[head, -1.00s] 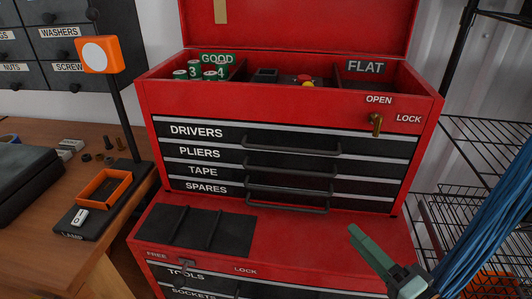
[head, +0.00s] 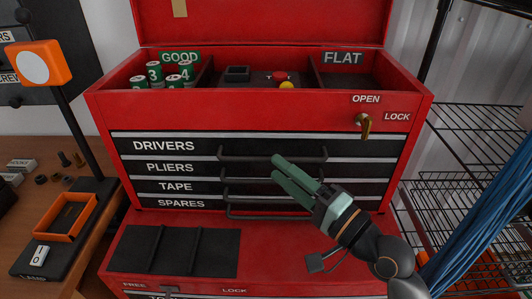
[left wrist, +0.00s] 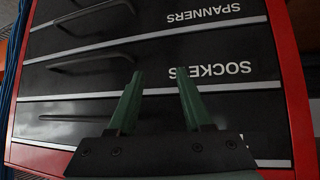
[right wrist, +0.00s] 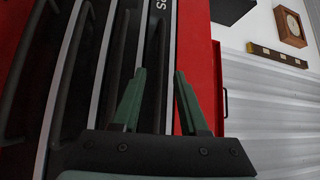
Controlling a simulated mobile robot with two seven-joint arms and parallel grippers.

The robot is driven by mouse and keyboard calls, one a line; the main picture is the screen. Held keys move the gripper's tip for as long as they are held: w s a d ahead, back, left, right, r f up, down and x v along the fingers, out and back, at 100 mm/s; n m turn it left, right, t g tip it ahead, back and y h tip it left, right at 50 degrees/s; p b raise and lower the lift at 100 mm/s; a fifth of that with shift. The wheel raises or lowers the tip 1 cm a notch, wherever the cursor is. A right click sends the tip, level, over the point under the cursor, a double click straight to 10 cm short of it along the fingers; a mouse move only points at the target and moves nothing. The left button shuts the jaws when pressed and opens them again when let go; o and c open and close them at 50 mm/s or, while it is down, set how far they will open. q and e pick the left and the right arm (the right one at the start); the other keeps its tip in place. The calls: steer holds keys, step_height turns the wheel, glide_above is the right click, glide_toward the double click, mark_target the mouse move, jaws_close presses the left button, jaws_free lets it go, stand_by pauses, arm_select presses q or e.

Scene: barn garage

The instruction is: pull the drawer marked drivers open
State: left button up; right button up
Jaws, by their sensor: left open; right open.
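The drawer marked DRIVERS (head: 165,147) is the top one in the red tool chest (head: 240,103) and sits flush shut. Its dark bar handle (head: 240,158) runs across its middle.
A brass key (head: 365,125) hangs in the lock below the OPEN label. Drawers marked PLIERS (head: 168,168), TAPE and SPARES sit shut below. The chest's lid stands up. A wire rack (head: 465,165) is at the right, a wooden bench (head: 45,153) at the left.

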mark_target(267, 158)
steer(key=shift+x, duration=2.4)
steer(key=shift+d, duration=0.1)
jaws_close()
